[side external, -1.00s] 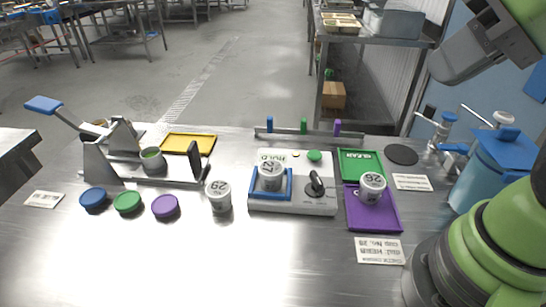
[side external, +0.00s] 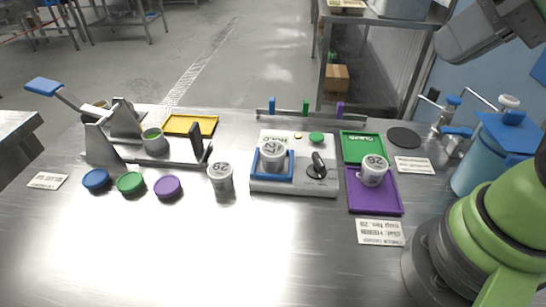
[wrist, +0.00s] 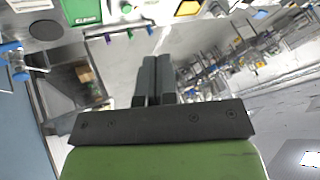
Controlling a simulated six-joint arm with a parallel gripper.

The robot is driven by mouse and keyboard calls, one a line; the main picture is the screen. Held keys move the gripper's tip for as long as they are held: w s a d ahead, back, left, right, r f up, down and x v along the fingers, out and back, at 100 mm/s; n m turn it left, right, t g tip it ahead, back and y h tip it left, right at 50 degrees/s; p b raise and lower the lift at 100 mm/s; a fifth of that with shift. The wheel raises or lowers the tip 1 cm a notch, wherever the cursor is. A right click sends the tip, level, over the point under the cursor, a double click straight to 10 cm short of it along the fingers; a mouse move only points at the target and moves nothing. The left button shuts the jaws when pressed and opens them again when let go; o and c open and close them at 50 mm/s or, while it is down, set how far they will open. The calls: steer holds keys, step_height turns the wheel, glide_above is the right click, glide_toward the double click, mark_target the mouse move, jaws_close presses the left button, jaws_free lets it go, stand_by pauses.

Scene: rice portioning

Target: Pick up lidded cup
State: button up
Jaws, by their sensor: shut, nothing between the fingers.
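Three pale cups with printed numbers stand upright in the side external view. One cup (side external: 221,180) is on the bare table left of the scale, one cup (side external: 272,154) is on the scale's blue-framed square, and one cup (side external: 375,170) is on the purple tray (side external: 362,202). I cannot tell whether these have lids. A cup with a green rim (side external: 154,142) sits in the lever press (side external: 104,146). My gripper (wrist: 157,62) is shut and empty in the wrist view, with no cup at its fingers. Its fingers do not show in the side external view.
Blue (side external: 96,180), green (side external: 131,183) and purple (side external: 168,187) lids lie in a row at the front left. The scale (side external: 322,188), green tray (side external: 362,147), yellow tray (side external: 190,124) and a blue container (side external: 482,180) stand around. The front of the table is clear.

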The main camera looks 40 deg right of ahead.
steer(key=o, duration=1.5)
steer(key=shift+c, duration=0.2)
steer(key=shift+w, duration=0.15)
steer(key=n+g+h, duration=0.2)
steer(key=n+g, duration=0.4)
glide_above(273, 148)
steer(key=f, duration=2)
steer(key=shift+s+a+f, duration=0.15)
steer(key=shift+s+a, duration=0.05)
steer(key=shift+s, duration=0.15)
steer(key=shift+w+d+f, duration=0.1)
steer(key=shift+w+f, duration=0.05)
steer(key=shift+f, duration=1.3)
steer(key=shift+w+d+f, duration=0.1)
steer(key=shift+w+f, duration=0.05)
steer(key=shift+f, duration=1.3)
